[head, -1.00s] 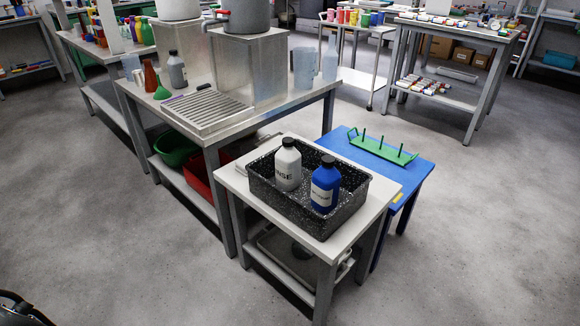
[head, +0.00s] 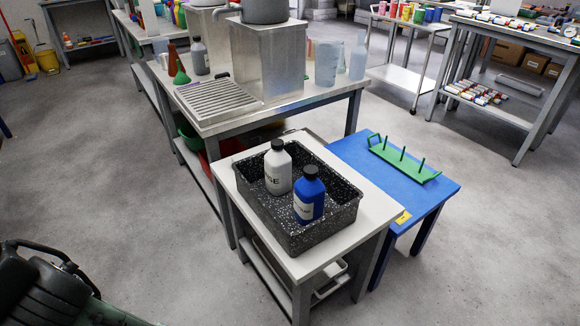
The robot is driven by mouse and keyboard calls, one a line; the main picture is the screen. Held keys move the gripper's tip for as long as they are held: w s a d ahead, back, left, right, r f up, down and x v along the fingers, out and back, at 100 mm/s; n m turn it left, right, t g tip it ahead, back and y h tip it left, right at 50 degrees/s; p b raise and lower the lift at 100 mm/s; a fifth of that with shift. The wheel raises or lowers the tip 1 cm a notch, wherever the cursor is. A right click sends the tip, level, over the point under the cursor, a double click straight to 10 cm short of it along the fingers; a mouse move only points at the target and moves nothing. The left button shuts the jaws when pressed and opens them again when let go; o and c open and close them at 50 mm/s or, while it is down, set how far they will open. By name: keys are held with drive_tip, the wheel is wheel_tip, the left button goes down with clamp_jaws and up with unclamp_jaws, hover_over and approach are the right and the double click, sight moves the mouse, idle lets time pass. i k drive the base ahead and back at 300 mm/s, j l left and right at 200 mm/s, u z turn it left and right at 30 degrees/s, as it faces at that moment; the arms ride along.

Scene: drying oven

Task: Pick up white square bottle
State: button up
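A white bottle (head: 278,170) with a black cap stands upright in a black speckled tray (head: 341,217). A blue bottle (head: 309,197) with a black cap and a white label stands in the same tray, in front and to the right of the white one. The tray sits on a small white-topped table (head: 291,265). Part of my arm shows at the lower left, but my gripper's fingers are not in view.
A blue table (head: 360,159) with a green pegged rack (head: 403,159) adjoins the white table on the right. Behind is a bench with a metal drain board (head: 217,99), a metal block (head: 267,60) and several bottles. The grey floor (head: 140,205) on the left is clear.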

sight(278, 164)
drive_tip(key=i+l+u, duration=0.2)
drive_tip(key=l, duration=0.4)
drive_tip(key=l+u, duration=0.2)
drive_tip(key=l, duration=0.4)
drive_tip(key=i+l+u, duration=0.15)
drive_tip(key=l+u, duration=0.3)
drive_tip(key=l, duration=0.75)
drive_tip(key=k+l+u, duration=0.1)
drive_tip(key=l+u, duration=0.3)
drive_tip(key=l, duration=0.75)
drive_tip(key=l+u, duration=0.4)
drive_tip(key=l, duration=0.85)
drive_tip(key=i+l+u, duration=0.15)
drive_tip(key=i, duration=0.2)
drive_tip(key=j, duration=0.05)
